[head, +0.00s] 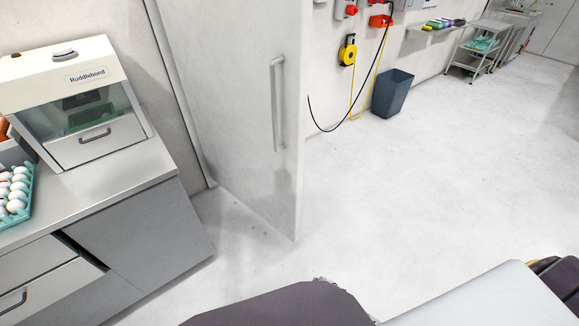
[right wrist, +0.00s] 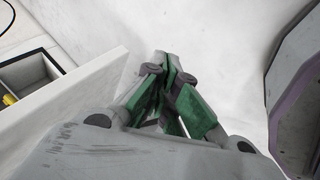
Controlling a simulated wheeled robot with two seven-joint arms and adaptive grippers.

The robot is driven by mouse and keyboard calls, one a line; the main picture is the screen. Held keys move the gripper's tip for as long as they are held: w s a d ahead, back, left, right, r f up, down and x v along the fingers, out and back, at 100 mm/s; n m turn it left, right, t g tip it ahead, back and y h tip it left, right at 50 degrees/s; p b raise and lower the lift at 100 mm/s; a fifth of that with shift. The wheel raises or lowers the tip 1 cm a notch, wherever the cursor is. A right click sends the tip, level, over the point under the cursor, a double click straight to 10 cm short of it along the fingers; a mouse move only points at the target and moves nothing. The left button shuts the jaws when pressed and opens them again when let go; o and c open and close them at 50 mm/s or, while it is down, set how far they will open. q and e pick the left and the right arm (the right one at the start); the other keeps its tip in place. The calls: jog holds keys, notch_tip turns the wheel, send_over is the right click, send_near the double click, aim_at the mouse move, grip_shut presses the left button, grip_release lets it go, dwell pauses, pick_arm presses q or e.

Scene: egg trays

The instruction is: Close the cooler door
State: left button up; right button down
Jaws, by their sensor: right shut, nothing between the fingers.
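The cooler door (head: 235,100) is a tall white panel standing open, swung out from the wall in the head view. Its long vertical handle (head: 278,104) is near the free edge, on the face turned to me. My right gripper (right wrist: 167,62) shows in the right wrist view with its green-padded fingers shut and empty. A pale flat panel lies to its left there; I cannot tell whether it is the door. The head view shows neither gripper, and my left gripper is out of view.
A grey counter (head: 110,195) with a white Ruddlebond box (head: 45,85) and an egg tray (head: 8,215) stands left of the door. Right of it are a dark bin (head: 392,94), a hanging cable (head: 372,75) and carts (head: 470,55). The floor between is clear.

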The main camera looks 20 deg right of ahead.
jog(key=w+a+r+n+t+h+b, duration=0.1)
jog(key=w+a+r+n+t+b, duration=0.15)
jog(key=w+r, duration=0.7)
jog(key=w+a+r+n+t+b, duration=0.2)
jog(key=w+r+t, duration=0.2)
jog(key=w+r, duration=0.5)
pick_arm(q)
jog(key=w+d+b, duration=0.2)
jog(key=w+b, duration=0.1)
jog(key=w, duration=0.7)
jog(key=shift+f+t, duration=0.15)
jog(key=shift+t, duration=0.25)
pick_arm(e)
jog(key=w+a+r+t+h, duration=0.1)
jog(key=a+r+t, duration=0.1)
jog(key=r, duration=1)
jog(key=w+a+r+n+t, duration=0.1)
jog(key=a+r+t, duration=0.1)
jog(key=r, duration=1)
jog(key=shift+w+r+t+h, duration=0.25)
jog(key=shift+t+h, duration=0.15)
jog(key=shift+t, duration=0.15)
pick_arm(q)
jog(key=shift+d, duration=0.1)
pick_arm(e)
jog(key=shift+n, duration=0.25)
